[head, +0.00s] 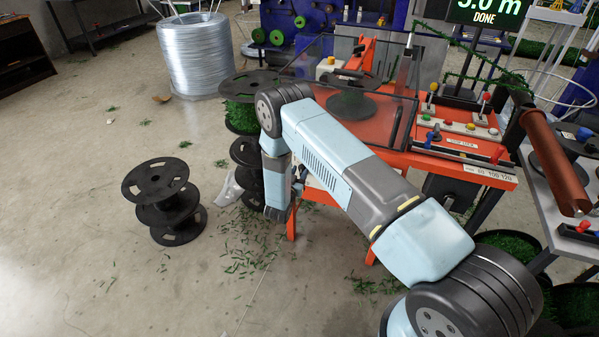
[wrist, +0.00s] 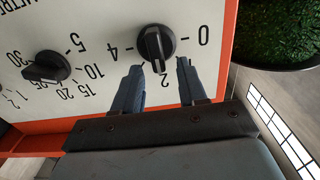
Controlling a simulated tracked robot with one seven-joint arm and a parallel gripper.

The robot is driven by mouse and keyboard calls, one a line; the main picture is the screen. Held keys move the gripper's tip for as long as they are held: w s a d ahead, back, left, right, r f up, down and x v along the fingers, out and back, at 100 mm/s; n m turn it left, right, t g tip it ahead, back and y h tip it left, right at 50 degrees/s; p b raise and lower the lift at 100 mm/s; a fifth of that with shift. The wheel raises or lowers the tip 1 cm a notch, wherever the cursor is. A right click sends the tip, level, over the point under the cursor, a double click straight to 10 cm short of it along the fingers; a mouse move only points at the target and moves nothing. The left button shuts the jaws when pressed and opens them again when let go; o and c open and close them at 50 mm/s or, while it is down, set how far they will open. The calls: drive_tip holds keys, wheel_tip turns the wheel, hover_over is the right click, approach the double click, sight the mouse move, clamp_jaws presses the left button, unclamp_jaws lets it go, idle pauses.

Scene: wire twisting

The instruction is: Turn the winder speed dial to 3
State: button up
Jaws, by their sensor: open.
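In the wrist view, a round black dial (wrist: 155,44) with a raised grip bar sits on a white panel (wrist: 110,22) with an orange edge. Its scale shows 0 at the right, 2 below and 4 at the left. A pale line on the bar points roughly toward 2; the exact setting is hard to read. My gripper (wrist: 160,65) is open and empty. Its two fingers come up from below, with tips near the dial's lower left and lower right. I cannot tell whether they touch it. In the head view, my arm hides most of the gripper, and the dial is not visible.
A second black knob (wrist: 46,67), with a scale including 5 to 30, sits left on the panel. An orange machine table (head: 465,165) carries a clear guard, levers and buttons. A display (head: 485,15) reads DONE. Black spools (head: 160,190) stand left on open floor.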

drive_tip(key=shift+w+d, duration=0.25)
drive_tip(key=shift+w, duration=0.4)
clamp_jaws()
